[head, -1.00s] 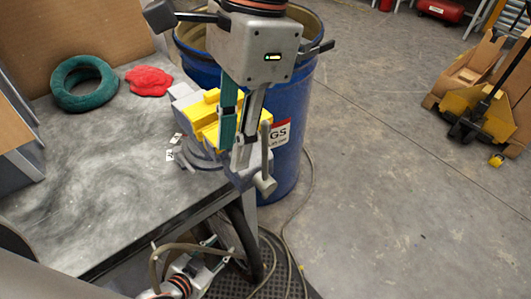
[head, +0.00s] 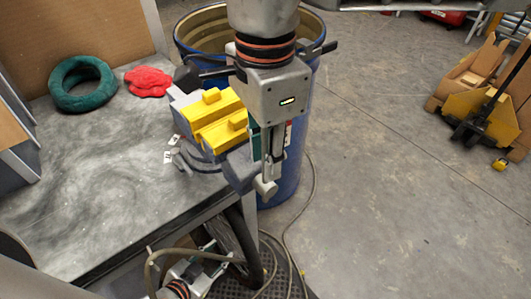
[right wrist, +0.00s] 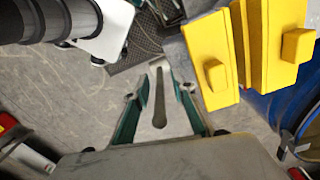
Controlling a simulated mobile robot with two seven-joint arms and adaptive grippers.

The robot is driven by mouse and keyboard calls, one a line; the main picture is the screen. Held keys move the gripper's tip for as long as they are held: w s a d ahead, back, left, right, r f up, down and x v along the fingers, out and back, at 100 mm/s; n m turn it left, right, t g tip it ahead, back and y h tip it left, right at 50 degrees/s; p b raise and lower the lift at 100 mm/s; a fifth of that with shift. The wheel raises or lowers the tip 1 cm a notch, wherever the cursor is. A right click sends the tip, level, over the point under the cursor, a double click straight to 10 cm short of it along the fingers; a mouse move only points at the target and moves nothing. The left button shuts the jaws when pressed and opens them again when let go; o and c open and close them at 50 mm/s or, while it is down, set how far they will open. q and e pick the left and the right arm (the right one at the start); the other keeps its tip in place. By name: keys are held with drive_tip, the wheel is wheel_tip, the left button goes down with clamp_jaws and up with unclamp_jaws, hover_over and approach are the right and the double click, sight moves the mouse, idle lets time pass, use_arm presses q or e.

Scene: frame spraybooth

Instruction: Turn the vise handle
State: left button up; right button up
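The vise (head: 215,122) has yellow jaws and stands at the front right corner of the bench. Its grey screw end (head: 265,187) shows below my right gripper (head: 268,165), which points down at the vise's front. In the right wrist view, the handle (right wrist: 159,110), a dark bar, lies between the teal fingers of my right gripper (right wrist: 161,85). The fingers are apart, with gaps beside the bar. In the head view the gripper hides most of the handle. My left gripper (head: 214,254) is low beside the bench's front edge, fingers apart and empty.
The bench top (head: 90,200) holds a green ring (head: 82,84) and a red cloth-like piece (head: 148,82). A blue drum (head: 292,165) stands close behind the vise. A hose (head: 305,220) lies on the floor.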

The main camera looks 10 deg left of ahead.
use_arm(q)
drive_tip(key=shift+r, duration=0.15)
